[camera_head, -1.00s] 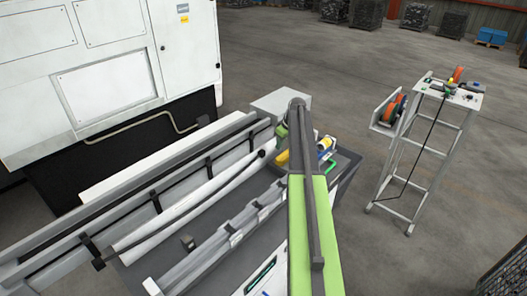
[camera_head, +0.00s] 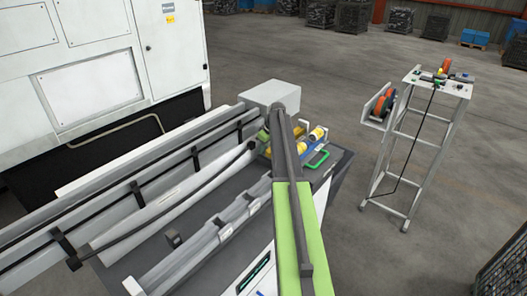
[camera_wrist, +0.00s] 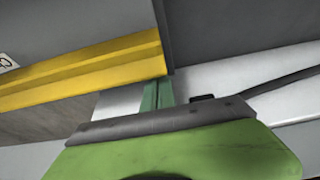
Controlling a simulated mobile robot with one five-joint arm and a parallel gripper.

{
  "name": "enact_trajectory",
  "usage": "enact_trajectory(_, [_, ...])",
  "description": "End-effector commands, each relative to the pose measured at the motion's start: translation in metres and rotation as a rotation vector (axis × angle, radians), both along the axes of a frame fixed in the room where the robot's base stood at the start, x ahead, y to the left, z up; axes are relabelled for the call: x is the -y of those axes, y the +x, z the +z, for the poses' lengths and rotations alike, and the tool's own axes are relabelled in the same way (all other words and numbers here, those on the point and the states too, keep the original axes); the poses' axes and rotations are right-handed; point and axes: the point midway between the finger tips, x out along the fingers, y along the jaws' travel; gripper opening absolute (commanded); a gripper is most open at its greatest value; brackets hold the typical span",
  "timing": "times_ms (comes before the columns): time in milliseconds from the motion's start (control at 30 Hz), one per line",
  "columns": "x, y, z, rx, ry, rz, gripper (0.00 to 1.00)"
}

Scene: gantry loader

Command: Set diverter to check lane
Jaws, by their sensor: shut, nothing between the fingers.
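My gripper shows in the wrist view as two slim green fingers (camera_wrist: 157,92) pressed together, beyond its green and grey body. A yellow bar (camera_wrist: 85,70) with a white label at its left end runs beside the fingertips; I cannot tell whether they touch. In the head view my arm reaches over the right end of the loader (camera_head: 217,160), and its wrist hides my fingers. Near the wrist are a green handle loop (camera_head: 319,158) and a yellow cylinder (camera_head: 317,133). I cannot make out for certain which part is the diverter or which lane it is set to.
A white machine cabinet (camera_head: 95,80) stands behind the loader at left. A pale box (camera_head: 270,95) sits at the loader's far end. A tall metal stand (camera_head: 412,150) with an orange reel is at right. Open floor lies between the stand and the loader.

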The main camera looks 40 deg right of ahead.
Motion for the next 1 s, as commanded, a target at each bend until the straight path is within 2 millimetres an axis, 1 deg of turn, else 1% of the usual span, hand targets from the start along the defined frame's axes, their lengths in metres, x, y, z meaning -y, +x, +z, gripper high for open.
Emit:
enact_trajectory(200, [0.0, 0.0, 0.002, 0.0, 0.0, 0.0, 0.0])
enact_trajectory(267, [0.0, -0.004, 0.002, 0.0, 0.0, -0.001, 0.0])
enact_trajectory(367, [0.004, -0.02, 0.002, 0.0, 0.001, -0.004, 0.0])
enact_trajectory(500, [0.012, -0.059, 0.001, -0.002, 0.0, -0.005, 0.0])
enact_trajectory(600, [0.019, -0.085, 0.001, -0.002, 0.0, -0.004, 0.0])
enact_trajectory(700, [0.024, -0.103, 0.001, -0.003, 0.0, -0.002, 0.0])
enact_trajectory(800, [0.027, -0.113, 0.001, -0.002, 0.0, -0.002, 0.0])
enact_trajectory(1000, [0.029, -0.118, 0.001, -0.007, 0.0, -0.001, 0.0])
